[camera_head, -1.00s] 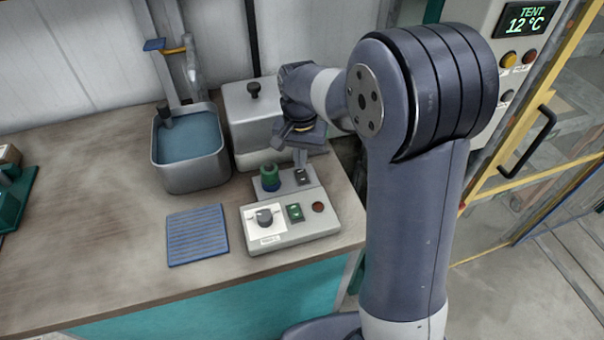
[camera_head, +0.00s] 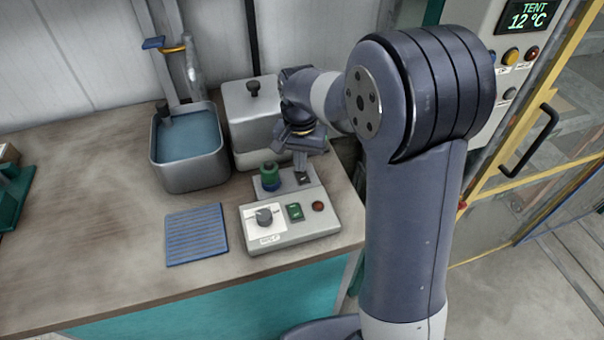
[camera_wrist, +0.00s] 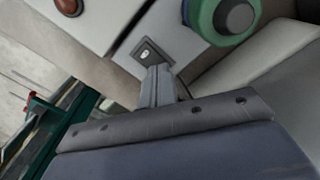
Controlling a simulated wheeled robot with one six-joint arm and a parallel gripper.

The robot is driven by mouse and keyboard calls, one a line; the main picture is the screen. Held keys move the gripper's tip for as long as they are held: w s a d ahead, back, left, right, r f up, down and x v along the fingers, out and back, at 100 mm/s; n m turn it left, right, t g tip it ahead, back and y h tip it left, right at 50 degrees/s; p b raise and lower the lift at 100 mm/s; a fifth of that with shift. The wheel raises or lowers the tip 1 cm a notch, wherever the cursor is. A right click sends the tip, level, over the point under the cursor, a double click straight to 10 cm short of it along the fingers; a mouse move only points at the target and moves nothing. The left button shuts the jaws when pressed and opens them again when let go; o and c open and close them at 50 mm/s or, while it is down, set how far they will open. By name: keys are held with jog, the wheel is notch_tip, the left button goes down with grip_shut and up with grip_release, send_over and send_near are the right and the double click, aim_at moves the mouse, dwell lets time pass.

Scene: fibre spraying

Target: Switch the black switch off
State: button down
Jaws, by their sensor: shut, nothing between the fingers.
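The black switch (camera_head: 304,177) is a small dark rocker on the raised back part of the grey control box, right of a green knob with a dark top (camera_head: 270,177). In the wrist view the black switch (camera_wrist: 148,53) shows a pale mark on its face. My gripper (camera_head: 301,165) is shut and empty, pointing down at the switch. In the wrist view the fingertips (camera_wrist: 157,72) cover the near edge of the switch. I cannot tell whether they touch it or how far it is tipped.
A lidded metal box (camera_head: 250,118) stands close behind. A water basin (camera_head: 190,150) and a blue ribbed mat (camera_head: 196,234) lie left.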

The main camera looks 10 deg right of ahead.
jog(key=shift+f, duration=0.3)
notch_tip(320, 180, up, 7)
jog(key=p, duration=0.5)
jog(key=shift+r+p, duration=0.1)
jog(key=shift+p, duration=0.3)
jog(key=shift+f, duration=0.2)
